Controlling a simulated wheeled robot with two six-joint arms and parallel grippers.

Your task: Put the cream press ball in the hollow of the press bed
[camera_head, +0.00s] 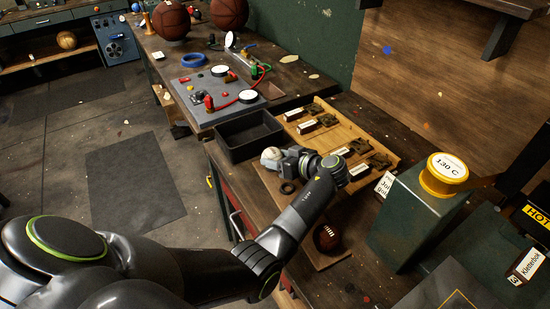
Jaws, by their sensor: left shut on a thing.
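My left gripper (279,160) is shut on a cream ball (270,157), with its arm reaching in from the lower left. The ball is at the jaw tips, over the workbench beside the black tray; part of it is hidden by the jaws. I cannot tell if it touches the surface below. A green machine body (416,218) with a yellow dial marked 130 C stands at the right. I cannot clearly make out the press bed's hollow. My right gripper is not in view.
A black open tray (246,151) lies left of the gripper. A wooden rack (384,147) with labelled pieces lies behind. A dark red ball (327,237) sits near the front of the bench. A HOT sign (537,215) is at the right edge. A grey tool board (210,108) lies farther back.

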